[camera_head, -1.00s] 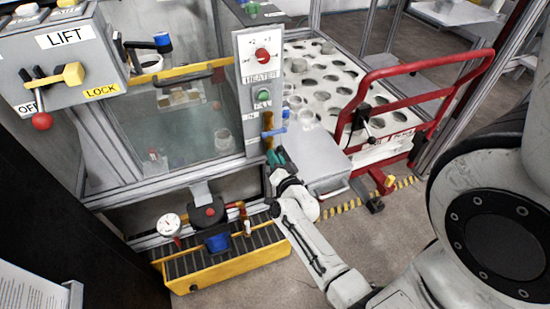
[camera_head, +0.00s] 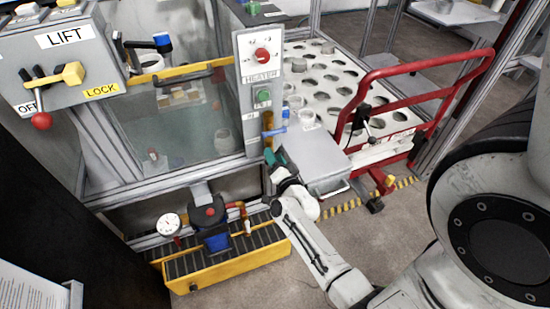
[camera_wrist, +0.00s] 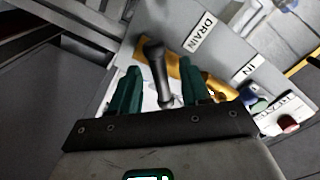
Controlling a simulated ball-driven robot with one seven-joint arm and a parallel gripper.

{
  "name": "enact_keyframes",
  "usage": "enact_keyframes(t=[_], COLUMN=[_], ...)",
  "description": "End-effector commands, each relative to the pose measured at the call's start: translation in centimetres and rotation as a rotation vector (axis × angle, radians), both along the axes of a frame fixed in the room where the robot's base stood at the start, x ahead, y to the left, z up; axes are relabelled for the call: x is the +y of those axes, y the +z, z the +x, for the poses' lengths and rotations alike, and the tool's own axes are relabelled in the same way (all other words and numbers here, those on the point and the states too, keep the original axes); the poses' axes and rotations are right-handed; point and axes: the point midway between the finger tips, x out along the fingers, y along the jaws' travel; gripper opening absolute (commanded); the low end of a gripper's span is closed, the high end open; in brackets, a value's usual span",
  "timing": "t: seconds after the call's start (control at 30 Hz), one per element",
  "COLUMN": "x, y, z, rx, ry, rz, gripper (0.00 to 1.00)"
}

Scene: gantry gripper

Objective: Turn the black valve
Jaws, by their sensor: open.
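The black valve (camera_wrist: 157,68) shows in the wrist view as a dark lever with a rounded end, close to the DRAIN label (camera_wrist: 199,32). It appears between the two green fingers of my gripper (camera_wrist: 160,72), with space on both sides. I cannot tell how deep between them it sits. The fingers are open and hold nothing. In the head view my gripper (camera_head: 271,157) is at the lower right corner of the glass-fronted cabinet, below the blue valve handle (camera_head: 274,131). The black valve cannot be made out there, around my gripper.
A grey box (camera_head: 312,157) stands just right of my gripper, in front of a red-railed cart (camera_head: 443,97). A yellow tray (camera_head: 240,264) with a gauge (camera_head: 169,224) and pump is below left. The heater panel (camera_head: 261,70) is above. Floor is clear at lower middle.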

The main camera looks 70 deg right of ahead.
Motion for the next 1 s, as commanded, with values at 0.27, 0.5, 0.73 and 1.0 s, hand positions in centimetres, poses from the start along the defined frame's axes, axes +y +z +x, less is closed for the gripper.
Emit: enact_keyframes(t=[0.27,0.5,0.73,1.0], x=[0.8,4.1,7.0,8.2], y=[0.0,0.0,-0.1,0.0], z=[-0.7,-3.5,-6.0,-7.0], rx=[0.002,0.002,0.001,0.0], ry=[0.001,0.0,0.001,0.0], rz=[0.001,0.002,0.002,0.0], gripper=[0.47,0.47,0.47,0.47])
